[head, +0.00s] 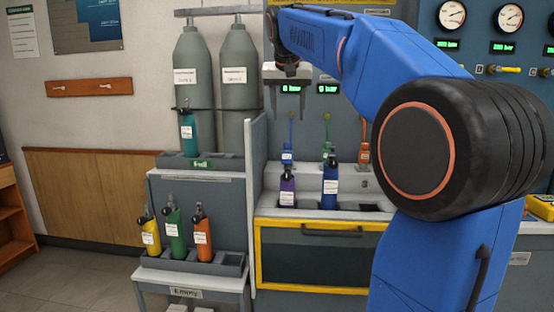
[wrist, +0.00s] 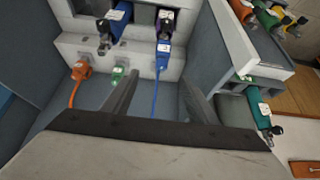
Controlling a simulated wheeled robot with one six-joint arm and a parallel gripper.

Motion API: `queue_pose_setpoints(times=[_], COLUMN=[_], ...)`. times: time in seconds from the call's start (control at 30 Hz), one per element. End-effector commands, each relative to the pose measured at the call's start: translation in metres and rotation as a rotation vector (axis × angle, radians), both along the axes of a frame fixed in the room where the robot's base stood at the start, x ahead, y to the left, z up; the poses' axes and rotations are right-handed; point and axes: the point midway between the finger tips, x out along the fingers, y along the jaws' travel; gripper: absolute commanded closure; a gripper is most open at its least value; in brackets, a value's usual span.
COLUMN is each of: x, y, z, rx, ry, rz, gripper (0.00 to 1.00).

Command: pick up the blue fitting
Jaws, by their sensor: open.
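The blue fitting (head: 288,155) hangs on a blue hose at the left of the bench's back panel, left of the green fitting (head: 326,153) and the orange fitting (head: 364,155). In the wrist view the blue fitting (wrist: 162,58) has a white label and shows just beyond the fingertips, its hose running between the fingers. My gripper (head: 288,114) is open and empty, pointing down above the blue fitting in the head view. In the wrist view my gripper (wrist: 159,80) has its fingers apart, not touching the fitting.
A purple cylinder (head: 287,192) and a blue cylinder (head: 330,190) stand in the bench just in front of the fittings. A grey divider (head: 254,190) separates the bench from the racks at left, which hold a teal cylinder (head: 187,133) and yellow, green and orange cylinders.

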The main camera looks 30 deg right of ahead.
Motion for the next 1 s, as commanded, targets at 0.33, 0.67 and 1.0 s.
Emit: queue_pose_setpoints(times=[0.33,0.67,1.0], x=[0.02,0.044,0.052], y=[-0.015,-0.029,-0.034], z=[-0.042,-0.09,-0.108], rx=[0.0,0.0,0.0], ry=[0.002,0.002,-0.001], rz=[-0.004,-0.003,-0.002], gripper=[0.47,0.47,0.47])
